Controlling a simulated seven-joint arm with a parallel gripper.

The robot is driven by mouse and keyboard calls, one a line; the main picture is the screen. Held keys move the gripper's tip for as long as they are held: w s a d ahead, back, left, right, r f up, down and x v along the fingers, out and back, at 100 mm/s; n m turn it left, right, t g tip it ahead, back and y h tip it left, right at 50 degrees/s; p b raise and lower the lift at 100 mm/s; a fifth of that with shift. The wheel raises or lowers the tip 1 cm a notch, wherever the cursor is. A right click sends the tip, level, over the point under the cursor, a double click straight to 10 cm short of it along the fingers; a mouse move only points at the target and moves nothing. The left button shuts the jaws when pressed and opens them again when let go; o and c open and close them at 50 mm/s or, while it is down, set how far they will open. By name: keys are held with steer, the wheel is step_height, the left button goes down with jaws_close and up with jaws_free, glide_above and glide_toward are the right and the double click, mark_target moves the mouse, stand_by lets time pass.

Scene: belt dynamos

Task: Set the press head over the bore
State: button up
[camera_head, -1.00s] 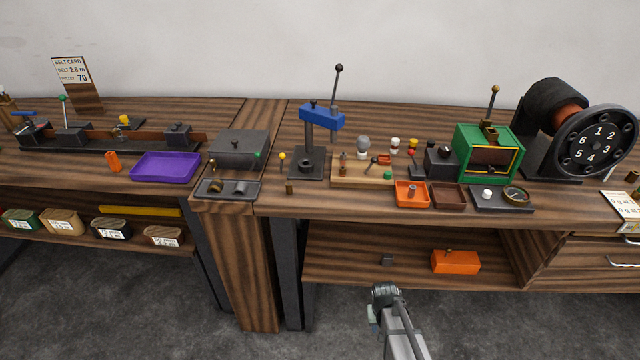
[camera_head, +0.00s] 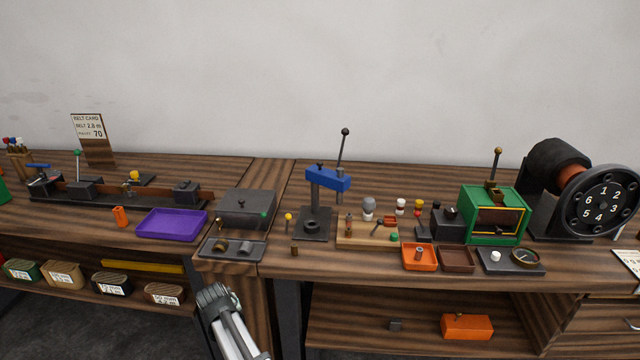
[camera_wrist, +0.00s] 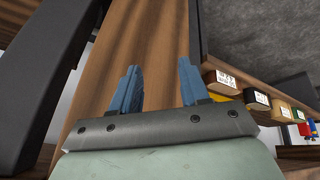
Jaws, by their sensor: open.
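The press has a blue head (camera_head: 328,179) on a dark post that rises from a dark square base plate (camera_head: 316,229). A lever with a black ball knob (camera_head: 345,132) stands up from the head. The head reaches to the right of the post, and its grey ram (camera_head: 340,194) hangs near the base's right edge. I cannot make out the bore at this size. My gripper (camera_head: 213,292) is in front of the bench, low and left of the press, well apart from it. In the wrist view its blue fingers (camera_wrist: 158,80) are open with nothing between them.
A wooden board (camera_head: 352,242) with small parts stands close right of the press. A yellow-knobbed pin (camera_head: 288,217) and a small brown cylinder (camera_head: 294,249) stand to its left. A grey box (camera_head: 247,208) and purple tray (camera_head: 171,225) lie farther left.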

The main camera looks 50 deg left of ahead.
mark_target(318, 163)
steer(key=s+a+r+n+y, duration=0.2)
steer(key=s+a+r, duration=0.65)
steer(key=s, duration=0.35)
steer(key=w+a+r+n+t+y, duration=0.1)
steer(key=w+a+r+t+y, duration=0.2)
steer(key=r, duration=0.5)
steer(key=a+r+t+y, duration=0.2)
steer(key=a+r, duration=0.3)
steer(key=r, duration=0.4)
steer(key=w+d+r+m+t+h, duration=0.2)
steer(key=w+d+r+m+t, duration=0.25)
steer(key=w, duration=0.75)
steer(key=w+d+r+m+t+h, duration=0.25)
steer(key=w+d+m, duration=0.4)
steer(key=w, duration=0.55)
steer(key=w+d+r+m+t+h, duration=0.35)
steer(key=w+m, duration=0.25)
steer(key=w, duration=0.6)
steer(key=shift+g+y, duration=0.35)
steer(key=shift+y, duration=0.05)
steer(key=x, duration=1.2)
steer(key=shift+w+d+r, duration=0.2)
steer(key=shift+d, duration=0.05)
steer(key=shift+c, duration=0.3)
jaws_close()
